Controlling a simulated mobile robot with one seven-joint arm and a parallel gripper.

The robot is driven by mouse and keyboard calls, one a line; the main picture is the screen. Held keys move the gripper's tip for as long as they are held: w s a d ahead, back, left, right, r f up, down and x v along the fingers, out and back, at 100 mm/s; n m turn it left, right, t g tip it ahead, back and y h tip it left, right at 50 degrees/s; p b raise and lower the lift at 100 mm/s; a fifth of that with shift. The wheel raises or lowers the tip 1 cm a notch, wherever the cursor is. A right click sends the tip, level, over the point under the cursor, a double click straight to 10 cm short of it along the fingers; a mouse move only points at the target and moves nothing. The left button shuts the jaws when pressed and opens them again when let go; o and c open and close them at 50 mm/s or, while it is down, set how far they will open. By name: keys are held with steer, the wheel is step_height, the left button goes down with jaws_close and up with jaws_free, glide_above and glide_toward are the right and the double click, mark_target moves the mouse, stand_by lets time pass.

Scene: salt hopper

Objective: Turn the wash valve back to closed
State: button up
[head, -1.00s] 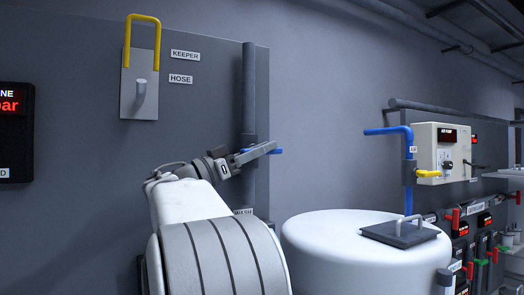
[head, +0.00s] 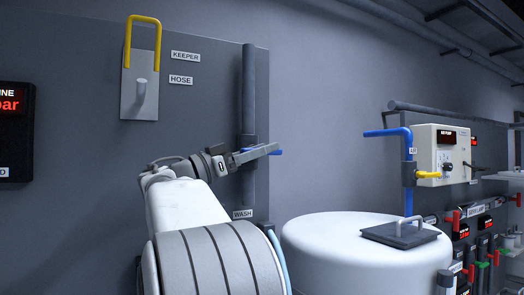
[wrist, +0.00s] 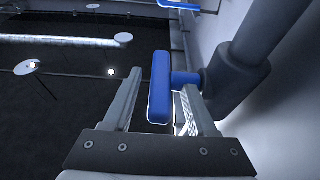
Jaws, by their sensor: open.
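The wash valve's blue handle (wrist: 160,90) stands between the two fingers of my gripper (wrist: 161,79) in the wrist view. Its short blue stem runs right to the dark grey valve body (wrist: 238,72), passing the tip of the right finger. The fingers are apart, with a clear gap on the left; I cannot tell whether the right finger touches the handle. In the head view my gripper (head: 256,153) is at the grey vertical pipe (head: 248,90), above the WASH label (head: 243,213). Only a bit of the blue handle (head: 277,152) shows past the fingers there.
A white rounded tank (head: 350,255) with a grey lid handle stands to the right below. A yellow keeper (head: 143,22) hangs on a plate at upper left. Another blue pipe (head: 388,132) with a yellow lever (head: 428,174) is at the right.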

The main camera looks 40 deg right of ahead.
steer(key=b+v, duration=0.3)
steer(key=v, duration=1.4)
steer(key=s+d+f+n+t+y, duration=0.1)
steer(key=s+f+n+t+y, duration=0.35)
steer(key=f+n, duration=0.4)
steer(key=s+f+n+t+y, duration=0.4)
steer(key=s+f+n+y, duration=0.15)
steer(key=f, duration=0.55)
steer(key=s+a+f+n+t+y, duration=0.2)
steer(key=s+a+f+n+y, duration=0.1)
steer(key=a+f, duration=0.5)
steer(key=s+a+f+n+t+y, duration=0.1)
steer(key=s+a+f+n+y, duration=0.3)
steer(key=a+f, duration=0.5)
steer(key=s+a+y, duration=0.1)
steer(key=s+y, duration=0.1)
steer(key=y, duration=0.1)
steer(key=shift+s+f+n+t+y, duration=0.2)
steer(key=shift+f+n+t+y, duration=0.1)
steer(key=shift+t, duration=0.05)
